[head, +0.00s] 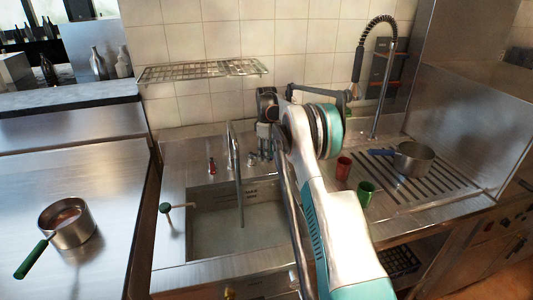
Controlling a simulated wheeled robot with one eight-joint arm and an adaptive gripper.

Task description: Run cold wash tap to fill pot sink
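The pot sink (208,222) is a steel basin set in the counter at the centre. A tall thin faucet (235,160) stands at its back edge and reaches over the basin. I cannot tell whether water runs from it or stands in the basin. A tap with a red mark (212,166) is left of the faucet. A small knob (251,159) is to its right, close to my gripper; its colour is unclear. My gripper (264,152) points down behind the sink's back right. Its fingers are small and partly hidden by my arm, so their opening is unclear.
A green-handled stick (166,208) is at the sink's left edge. Red (343,167) and green (365,193) cups and a blue-handled pan (414,160) are on the right drainboard. A sprung hose faucet (378,80) rises behind. A green-handled pot (67,223) is on the left counter.

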